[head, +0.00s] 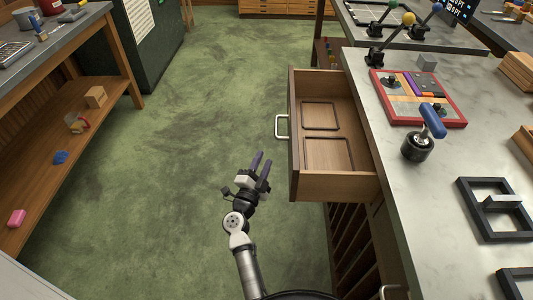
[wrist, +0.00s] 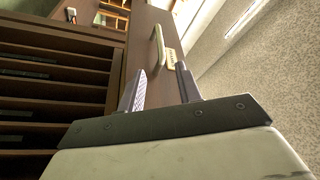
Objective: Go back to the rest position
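My gripper (head: 262,168) is over the green floor, in front of and to the lower left of the open drawer. Its two dark fingers stand apart with nothing between them. In the wrist view my gripper (wrist: 161,70) also shows its fingers spread. The wooden drawer (head: 345,187) is pulled out from the counter and looks empty, with two outlined rectangles on its floor. Its pale handle (head: 282,126) is apart from my fingers. In the wrist view the handle (wrist: 158,46) appears beyond the fingertips.
The marble-topped counter (head: 425,175) on the right holds a red-framed board (head: 441,112), a blue-handled tool (head: 418,146) and black frames (head: 494,203). A wooden shelf unit (head: 100,135) stands on the left. The green floor (head: 180,130) between is clear.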

